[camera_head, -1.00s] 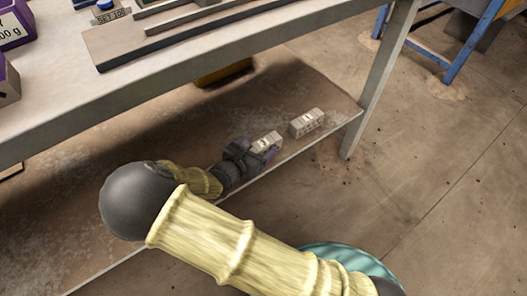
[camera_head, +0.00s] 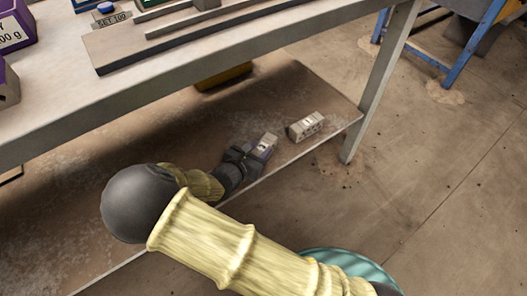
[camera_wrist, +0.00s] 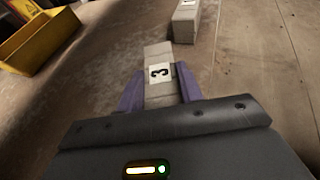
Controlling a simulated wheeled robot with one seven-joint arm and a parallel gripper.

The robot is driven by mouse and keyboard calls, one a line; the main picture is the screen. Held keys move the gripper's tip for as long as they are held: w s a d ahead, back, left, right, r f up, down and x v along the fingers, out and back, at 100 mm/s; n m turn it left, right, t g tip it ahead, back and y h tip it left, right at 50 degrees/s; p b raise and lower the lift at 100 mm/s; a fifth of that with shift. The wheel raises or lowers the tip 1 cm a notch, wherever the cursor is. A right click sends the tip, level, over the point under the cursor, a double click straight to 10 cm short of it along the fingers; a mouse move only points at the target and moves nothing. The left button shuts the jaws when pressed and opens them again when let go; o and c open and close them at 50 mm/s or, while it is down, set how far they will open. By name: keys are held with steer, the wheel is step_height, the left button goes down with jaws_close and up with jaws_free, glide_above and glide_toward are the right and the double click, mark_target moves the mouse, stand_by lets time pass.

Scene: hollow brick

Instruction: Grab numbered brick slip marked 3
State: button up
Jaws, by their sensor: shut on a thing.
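The brick slip marked 3 (camera_wrist: 159,58) is a pale grey block with a white label and a black 3 in the wrist view. My gripper (camera_wrist: 160,88) is shut on it, with one purple finger along each side. In the head view my gripper (camera_head: 258,150) holds the same slip (camera_head: 268,141) at the lower shelf, near its front edge. I cannot tell whether the slip touches the shelf. A second pale slip (camera_head: 307,126) lies to the right on the shelf; it also shows in the wrist view (camera_wrist: 186,22), its label not readable there.
The lower shelf (camera_head: 300,85) is bare around the slips. The tabletop (camera_head: 60,95) hangs above it, and a table leg (camera_head: 378,85) stands at the right. A yellow bin (camera_wrist: 40,42) sits farther back on the shelf.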

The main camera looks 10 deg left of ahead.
mark_target(259, 152)
steer(key=shift+s+f, duration=0.1)
steer(key=shift+f, duration=0.05)
step_height(259, 152, up, 10)
steer(key=p, duration=0.5)
steer(key=shift+p, duration=0.4)
